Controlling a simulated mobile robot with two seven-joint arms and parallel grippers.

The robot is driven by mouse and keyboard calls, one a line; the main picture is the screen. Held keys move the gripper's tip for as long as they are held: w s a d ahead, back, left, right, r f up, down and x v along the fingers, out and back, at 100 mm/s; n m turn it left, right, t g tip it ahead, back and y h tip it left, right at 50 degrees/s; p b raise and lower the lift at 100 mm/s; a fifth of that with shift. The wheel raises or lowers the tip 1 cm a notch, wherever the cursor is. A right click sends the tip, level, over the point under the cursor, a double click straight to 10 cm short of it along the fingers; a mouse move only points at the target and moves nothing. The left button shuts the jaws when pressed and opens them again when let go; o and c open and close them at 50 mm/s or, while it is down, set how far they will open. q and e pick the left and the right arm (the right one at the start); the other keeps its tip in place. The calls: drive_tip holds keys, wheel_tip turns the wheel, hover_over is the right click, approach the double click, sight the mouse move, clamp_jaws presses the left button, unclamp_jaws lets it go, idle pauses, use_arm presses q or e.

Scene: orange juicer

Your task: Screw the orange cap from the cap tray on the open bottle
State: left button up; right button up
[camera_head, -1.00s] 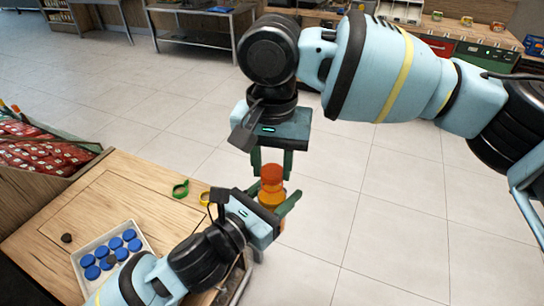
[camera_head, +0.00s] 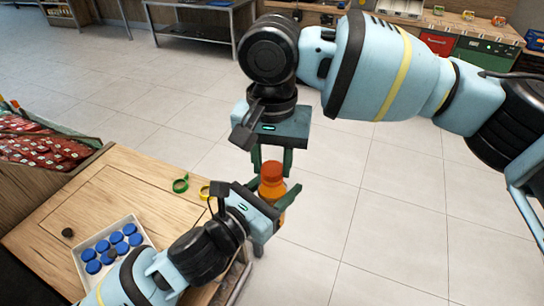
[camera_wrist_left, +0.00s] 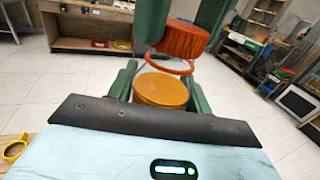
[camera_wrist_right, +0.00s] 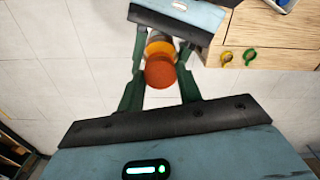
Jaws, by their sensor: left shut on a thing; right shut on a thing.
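My left gripper (camera_head: 271,193) is shut on the bottle (camera_head: 275,196), which holds orange juice, beside the table. My right gripper (camera_head: 272,170) reaches down from above and is shut on the orange cap (camera_head: 272,169), over the bottle's top. In the left wrist view the cap (camera_wrist_left: 182,39) sits between the right fingers, above a thin red-orange ring and the juice-filled bottle (camera_wrist_left: 160,91). The cap looks tilted relative to the bottle there. In the right wrist view the cap (camera_wrist_right: 160,73) partly covers the bottle (camera_wrist_right: 159,47). Whether the threads touch is unclear.
The white cap tray (camera_head: 147,240) on the wooden table (camera_head: 130,180) holds several blue caps and a dark one. A green ring (camera_head: 180,184) and a yellow ring (camera_head: 205,192) lie near the table edge. Open floor surrounds the hands.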

drive_tip(key=shift+f, duration=0.15)
drive_tip(key=m, duration=0.2)
drive_tip(key=shift+m, duration=0.4)
drive_tip(key=m, duration=0.4)
drive_tip(key=shift+a+m, duration=0.1)
drive_tip(key=shift+m, duration=0.3)
drive_tip(key=m, duration=0.4)
drive_tip(key=shift+m, duration=0.4)
drive_tip(key=m, duration=0.3)
drive_tip(key=shift+w+m, duration=0.1)
drive_tip(key=shift+m, duration=0.3)
drive_tip(key=o, duration=1)
drive_tip(key=shift+c, duration=0.2)
